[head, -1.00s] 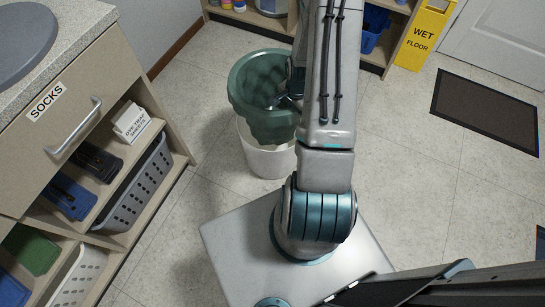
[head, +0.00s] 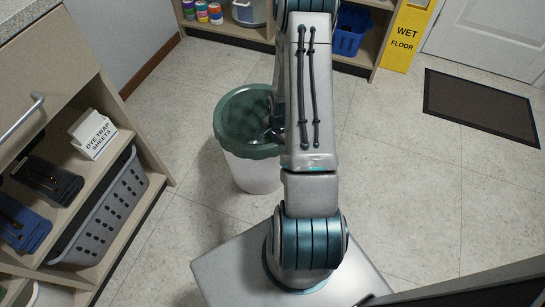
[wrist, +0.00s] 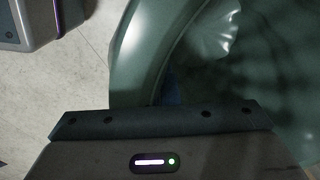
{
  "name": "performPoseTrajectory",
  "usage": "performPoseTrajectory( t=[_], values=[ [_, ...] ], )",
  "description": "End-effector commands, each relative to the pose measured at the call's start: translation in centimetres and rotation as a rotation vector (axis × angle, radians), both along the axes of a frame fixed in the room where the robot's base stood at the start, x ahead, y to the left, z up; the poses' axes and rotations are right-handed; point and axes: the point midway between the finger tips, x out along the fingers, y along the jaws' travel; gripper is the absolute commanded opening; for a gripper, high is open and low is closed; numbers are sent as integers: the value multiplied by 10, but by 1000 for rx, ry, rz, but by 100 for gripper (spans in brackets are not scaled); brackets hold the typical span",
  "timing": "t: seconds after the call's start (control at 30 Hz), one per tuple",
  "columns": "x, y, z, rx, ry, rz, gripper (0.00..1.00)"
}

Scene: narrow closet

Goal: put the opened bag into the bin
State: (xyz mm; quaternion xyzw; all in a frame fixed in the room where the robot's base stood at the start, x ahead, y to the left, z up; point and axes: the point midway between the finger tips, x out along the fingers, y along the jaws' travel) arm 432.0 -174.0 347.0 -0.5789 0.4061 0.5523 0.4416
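The opened green bag (head: 230,112) sits in the mouth of the white bin (head: 250,175) in the head view. Its wide rim spreads over the bin's top and hides the bin's rim. In the wrist view the green bag (wrist: 205,75) fills most of the picture, with a pale crinkled highlight. My gripper (head: 272,133) is at the right side of the bag's opening, partly hidden by my arm. Its dark body shows at the bottom of the wrist view, but its fingertips cannot be made out, so I cannot tell whether it grips the bag.
A shelf unit with a grey basket (head: 100,215) and a dye trap sheets box (head: 93,133) stands at the left. A back shelf holds a blue basket (head: 350,32). A yellow wet floor sign (head: 405,40) and a dark mat (head: 480,105) are at the right. The floor between is clear.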

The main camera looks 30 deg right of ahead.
Motion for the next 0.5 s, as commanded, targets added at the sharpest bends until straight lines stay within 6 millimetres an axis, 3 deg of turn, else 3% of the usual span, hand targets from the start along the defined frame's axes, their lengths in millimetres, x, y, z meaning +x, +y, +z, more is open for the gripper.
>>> performPoseTrajectory(
  t=[0.4,0.5],
  values=[
    [0,0,-50,0,1,2,0],
    [0,0,-54,-1,-1,1,0]
  ],
)
